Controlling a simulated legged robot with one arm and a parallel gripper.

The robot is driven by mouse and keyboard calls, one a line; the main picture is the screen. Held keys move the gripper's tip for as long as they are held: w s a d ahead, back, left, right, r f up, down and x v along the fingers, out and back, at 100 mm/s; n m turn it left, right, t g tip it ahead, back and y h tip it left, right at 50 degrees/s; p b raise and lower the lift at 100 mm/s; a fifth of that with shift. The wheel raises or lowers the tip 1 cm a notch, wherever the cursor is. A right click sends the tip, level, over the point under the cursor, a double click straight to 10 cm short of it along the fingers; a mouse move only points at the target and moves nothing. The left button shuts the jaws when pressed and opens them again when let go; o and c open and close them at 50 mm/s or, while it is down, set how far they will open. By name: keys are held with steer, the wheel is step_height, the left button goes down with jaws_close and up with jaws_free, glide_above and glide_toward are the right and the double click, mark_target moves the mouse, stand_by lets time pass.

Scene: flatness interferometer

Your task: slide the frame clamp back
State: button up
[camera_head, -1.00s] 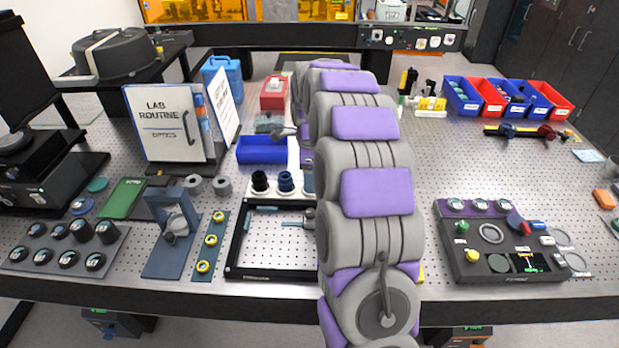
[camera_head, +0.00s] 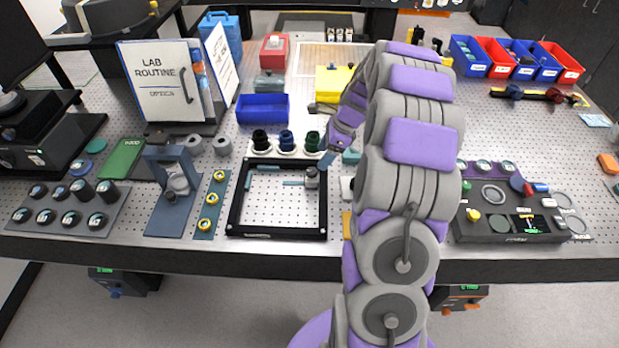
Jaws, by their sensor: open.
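The black square frame (camera_head: 237,215) lies flat on the perforated table, left of my arm. Inside it, a small grey cylindrical piece (camera_head: 312,180), which looks like the clamp, stands near the right bar, beside a short teal rod (camera_head: 294,183). Another teal rod (camera_head: 264,168) lies near the back bar. My gripper (camera_head: 326,162) is small in view at the frame's back right corner, just above and behind the grey piece. It is open. I cannot tell whether its fingers touch the piece.
A white holder with dark and green knobs (camera_head: 286,141) stands right behind the frame, near my gripper. A blue bin (camera_head: 262,108) is farther back. A strip with yellow rings (camera_head: 211,198) lies to the left. A control panel (camera_head: 510,226) is right of my arm.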

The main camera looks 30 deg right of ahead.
mark_target(314, 171)
steer(key=b+x, duration=0.2)
steer(key=x, duration=0.9)
steer(key=shift+w+f, duration=0.15)
steer(key=shift+f, duration=0.15)
steer(key=shift+c, duration=0.4)
steer(key=shift+r, duration=0.1)
jaws_close()
